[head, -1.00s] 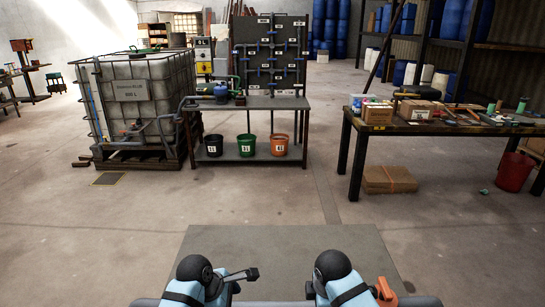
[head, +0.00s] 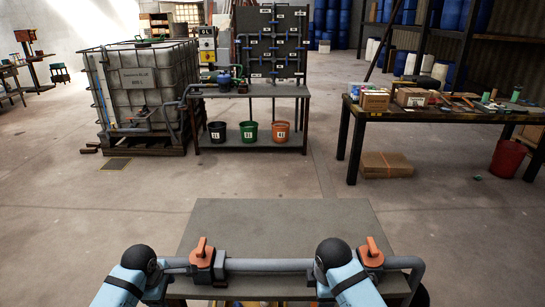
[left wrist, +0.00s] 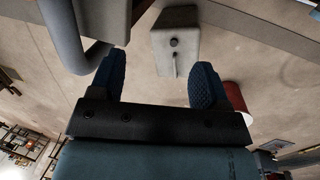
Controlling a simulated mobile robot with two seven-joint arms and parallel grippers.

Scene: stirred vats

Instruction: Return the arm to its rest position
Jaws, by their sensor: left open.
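My left arm (head: 128,280) comes in at the lower left of the head view, but its gripper is hidden there. In the left wrist view my left gripper (left wrist: 156,72) is open, with two blue textured fingers apart and nothing between them. A pale grey block-like part (left wrist: 174,42) shows beyond the fingers; I cannot tell its distance. A grey bent pipe (left wrist: 68,35) runs close beside the left-hand finger in that view. My right arm (head: 345,278) is at the bottom of the head view, and its gripper is not visible.
Behind stand a caged tank (head: 145,90), a bench with three buckets (head: 248,132) and a cluttered table (head: 440,115). Open floor lies between them.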

